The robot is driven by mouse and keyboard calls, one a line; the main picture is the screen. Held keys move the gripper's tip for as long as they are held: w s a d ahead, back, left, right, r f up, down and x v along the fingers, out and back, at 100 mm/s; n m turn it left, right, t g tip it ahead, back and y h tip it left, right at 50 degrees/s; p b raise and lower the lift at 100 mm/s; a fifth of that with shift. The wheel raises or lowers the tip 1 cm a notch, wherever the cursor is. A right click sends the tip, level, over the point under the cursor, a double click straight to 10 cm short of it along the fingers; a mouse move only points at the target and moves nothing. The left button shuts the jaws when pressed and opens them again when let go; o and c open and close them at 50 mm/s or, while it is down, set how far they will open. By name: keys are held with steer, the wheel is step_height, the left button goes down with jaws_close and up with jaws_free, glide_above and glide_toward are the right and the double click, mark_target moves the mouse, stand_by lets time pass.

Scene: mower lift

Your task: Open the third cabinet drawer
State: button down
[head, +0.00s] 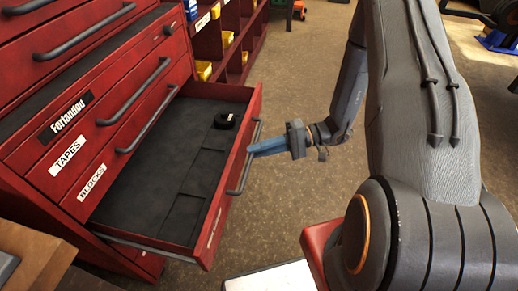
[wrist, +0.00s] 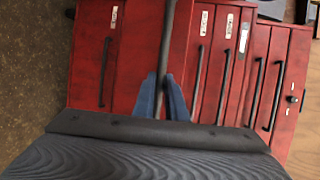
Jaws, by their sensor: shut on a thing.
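The red tool cabinet (head: 45,180) stands at the left in the head view, with several drawers. One drawer (head: 212,232), below those labelled TAPES and BLOCKS, is pulled far out. Its black-lined inside shows, with a small black object (head: 225,120) near the back right. The label on its front is too small to read. My gripper (head: 254,149) has its blue fingers shut on that drawer's dark bar handle (head: 238,176). In the wrist view, the fingers (wrist: 162,82) lie on either side of the handle bar (wrist: 167,40). The finger contact is partly hidden.
The drawers above are shut, with dark handles (head: 135,92). A red shelf with yellow bins (head: 204,70) stands behind the open drawer. A wooden surface (head: 30,258) is at the lower left.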

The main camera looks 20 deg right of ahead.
steer(key=shift+s, duration=0.15)
steer(key=c, duration=1.8)
jaws_free()
steer(key=d+r, duration=0.1)
steer(key=d, duration=0.6)
steer(key=shift+s+d+r, duration=0.2)
steer(key=shift+d, duration=0.15)
